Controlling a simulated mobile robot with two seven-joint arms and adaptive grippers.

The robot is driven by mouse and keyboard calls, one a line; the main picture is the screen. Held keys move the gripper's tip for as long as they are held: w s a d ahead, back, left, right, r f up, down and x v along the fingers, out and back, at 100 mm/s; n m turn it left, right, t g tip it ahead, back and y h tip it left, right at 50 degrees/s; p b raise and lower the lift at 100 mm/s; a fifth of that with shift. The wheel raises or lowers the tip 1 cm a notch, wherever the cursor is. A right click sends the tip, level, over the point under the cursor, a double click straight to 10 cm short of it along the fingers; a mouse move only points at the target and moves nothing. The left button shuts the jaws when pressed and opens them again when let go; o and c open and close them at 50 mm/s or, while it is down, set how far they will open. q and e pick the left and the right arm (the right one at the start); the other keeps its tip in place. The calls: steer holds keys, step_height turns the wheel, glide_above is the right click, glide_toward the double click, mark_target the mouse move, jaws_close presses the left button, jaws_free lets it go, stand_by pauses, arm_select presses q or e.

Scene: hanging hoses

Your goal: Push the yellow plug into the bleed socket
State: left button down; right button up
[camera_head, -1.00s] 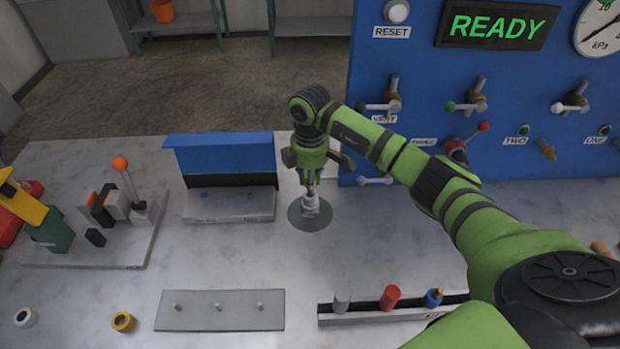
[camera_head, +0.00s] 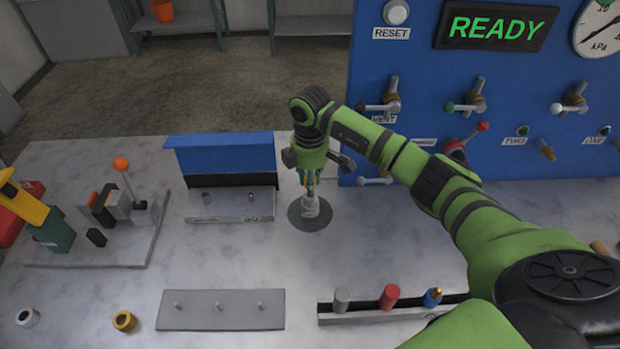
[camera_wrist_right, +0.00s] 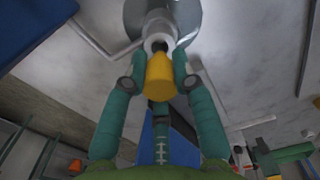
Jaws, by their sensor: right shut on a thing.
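My right gripper (camera_head: 310,186) points down over a pale upright socket (camera_head: 311,207) on a round grey base (camera_head: 297,219). In the right wrist view its two green fingers (camera_wrist_right: 160,78) are shut on the yellow plug (camera_wrist_right: 160,80). The plug lines up with the pale socket (camera_wrist_right: 157,27), and its dark narrow end is at the socket's mouth. I cannot tell how deep it sits. The fingers hide most of the plug in the head view. The lettering on the socket is too small to read. My left gripper is not in view.
A grey block with a blue back panel (camera_head: 222,152) stands just left of the socket. The blue control panel (camera_head: 420,75) with levers and a READY display rises behind on the right. A rack (camera_head: 395,314) holds several plugs at the front. Bare tabletop lies between.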

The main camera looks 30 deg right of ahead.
steer(key=shift+f+b, duration=0.9)
steer(key=shift+f, duration=0.6)
steer(key=o, duration=1.1)
steer(key=shift+r, duration=0.35)
step_height(320, 180, up, 12)
steer(key=shift+f, duration=0.25)
